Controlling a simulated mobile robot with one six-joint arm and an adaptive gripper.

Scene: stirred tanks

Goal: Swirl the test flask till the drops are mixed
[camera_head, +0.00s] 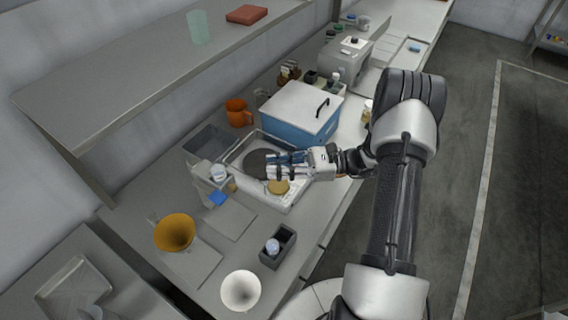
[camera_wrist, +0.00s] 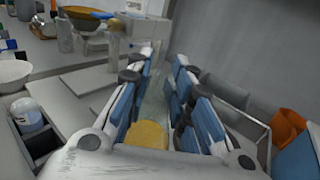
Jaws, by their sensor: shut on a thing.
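My gripper (camera_head: 272,167) reaches left over the bench, above a white tray-like unit (camera_head: 238,180) with a dark round plate (camera_head: 259,163). In the wrist view my gripper (camera_wrist: 164,60) has its blue-padded fingers either side of a faint, clear glass body, and is shut on it. This looks like the test flask (camera_wrist: 147,135), with a yellow round patch near the palm. The yellow patch of the flask also shows below the fingers in the head view (camera_head: 278,187). The flask's outline is hard to see, and I cannot make out separate drops.
A blue box with a white lid (camera_head: 300,112) stands just behind my gripper, with an orange jug (camera_head: 238,112) to its left. A yellow bowl (camera_head: 174,232), a white bowl (camera_head: 241,290) and a dark holder with a bottle (camera_head: 278,247) stand nearer. A shelf (camera_head: 130,85) overhangs the back.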

